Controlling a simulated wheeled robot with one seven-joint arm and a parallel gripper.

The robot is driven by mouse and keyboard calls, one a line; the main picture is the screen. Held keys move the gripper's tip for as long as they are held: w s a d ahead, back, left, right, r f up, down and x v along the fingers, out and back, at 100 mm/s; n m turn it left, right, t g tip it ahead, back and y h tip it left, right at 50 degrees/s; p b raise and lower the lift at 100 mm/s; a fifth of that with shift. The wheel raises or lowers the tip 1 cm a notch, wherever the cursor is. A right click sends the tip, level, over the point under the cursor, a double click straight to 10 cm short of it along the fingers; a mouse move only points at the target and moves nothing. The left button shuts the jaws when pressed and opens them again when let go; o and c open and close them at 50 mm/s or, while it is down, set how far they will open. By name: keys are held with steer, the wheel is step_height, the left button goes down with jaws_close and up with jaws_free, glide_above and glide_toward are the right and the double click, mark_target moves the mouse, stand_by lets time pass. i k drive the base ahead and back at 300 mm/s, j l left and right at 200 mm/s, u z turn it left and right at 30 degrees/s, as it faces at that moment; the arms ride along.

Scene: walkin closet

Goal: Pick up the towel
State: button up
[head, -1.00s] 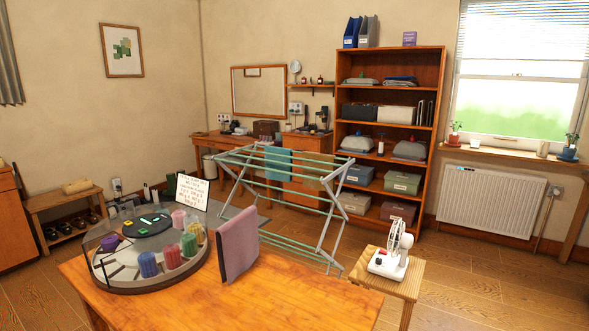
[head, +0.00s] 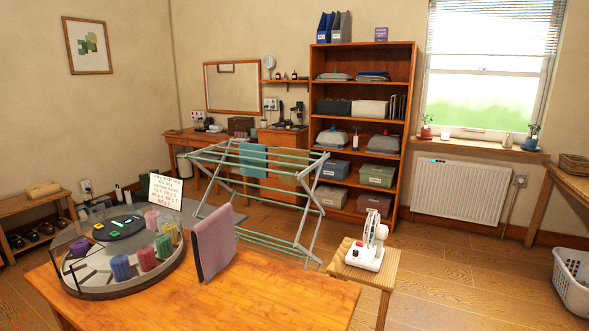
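A mauve-pink towel (head: 214,241) stands upright at the far edge of the wooden table, beside the round tray; what holds it up is hidden. A teal towel (head: 253,160) hangs over the bars of the drying rack (head: 288,203) behind the table. An olive-brown cloth (head: 293,172) hangs next to it on the same rack. My gripper is not in view.
A round glass-walled tray (head: 100,293) with several candles fills the left of the table (head: 235,300). A laundry basket (head: 572,280) stands far right. Floor between is open.

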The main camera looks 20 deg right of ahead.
mark_target(245, 172)
steer(key=i+l+z, duration=0.3)
steer(key=l, duration=0.25)
steer(key=i+l+z, duration=0.65)
steer(key=i, duration=0.25)
steer(key=i+l+z, duration=0.3)
steer(key=i, duration=0.2)
steer(key=i+l+z, duration=0.15)
steer(key=i+z, duration=0.2)
steer(key=i, duration=0.15)
steer(key=i+u, duration=0.25)
steer(key=i, duration=0.35)
steer(key=i+l+u, duration=0.2)
steer(key=i, duration=0.45)
steer(key=i+l+u, duration=0.1)
steer(key=i+u, duration=0.15)
steer(key=i, duration=0.35)
steer(key=i+j+u, duration=0.25)
steer(key=i+u, duration=0.2)
steer(key=i, duration=0.3)
steer(key=i+u, duration=0.45)
steer(key=i, duration=0.3)
steer(key=i+l+u, duration=0.45)
steer(key=i, duration=0.25)
steer(key=i+j, duration=0.05)
steer(key=j, duration=0.05)
